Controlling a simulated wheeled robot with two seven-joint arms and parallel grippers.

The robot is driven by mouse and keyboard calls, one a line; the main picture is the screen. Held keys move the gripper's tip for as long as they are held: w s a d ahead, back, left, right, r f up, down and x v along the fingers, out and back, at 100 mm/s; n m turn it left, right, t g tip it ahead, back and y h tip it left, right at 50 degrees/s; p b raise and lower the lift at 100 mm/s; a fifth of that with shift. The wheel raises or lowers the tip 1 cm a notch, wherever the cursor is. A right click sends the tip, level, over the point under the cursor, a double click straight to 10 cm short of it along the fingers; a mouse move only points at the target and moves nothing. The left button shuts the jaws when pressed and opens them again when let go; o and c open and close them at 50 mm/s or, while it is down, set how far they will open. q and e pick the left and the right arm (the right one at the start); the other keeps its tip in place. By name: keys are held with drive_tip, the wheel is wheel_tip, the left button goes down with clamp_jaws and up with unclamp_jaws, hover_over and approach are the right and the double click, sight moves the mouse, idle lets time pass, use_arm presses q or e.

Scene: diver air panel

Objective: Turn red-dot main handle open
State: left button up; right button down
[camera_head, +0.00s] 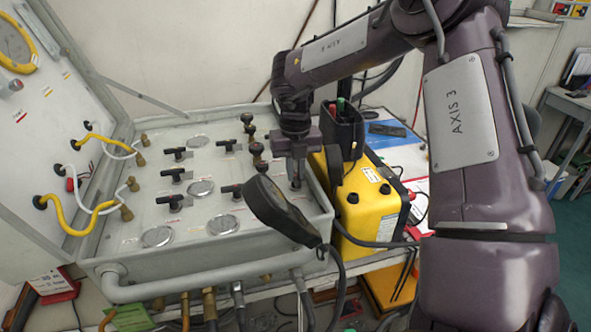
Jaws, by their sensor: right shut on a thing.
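The grey air panel (130,235) fills the left and middle of the view, with several black valve handles such as one at its back left (178,154) and one near its middle (232,190). No red dot can be made out on any handle. My right gripper (296,178) reaches down from above to the panel's right end. It is shut on a small dark part there, which looks like a handle. The fingers and the black handset in front hide most of it, so its turn angle cannot be read. My left gripper is not in view.
A black handset (280,210) with a cable lies slantwise just in front of my right gripper. A yellow case (368,207) stands close on the right. Black knobs (257,149) stand just left of the gripper. The raised lid (60,120) carries yellow and white hoses.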

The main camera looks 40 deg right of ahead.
sight(295, 176)
drive_tip(key=shift+w+r, duration=0.15)
drive_tip(key=shift+r, duration=0.05)
drive_tip(key=c, duration=1.5)
unclamp_jaws()
drive_tip(key=shift+f, duration=0.1)
drive_tip(key=shift+o, duration=0.2)
wheel_tip(295, 176, up, 8)
drive_tip(key=shift+f, duration=0.1)
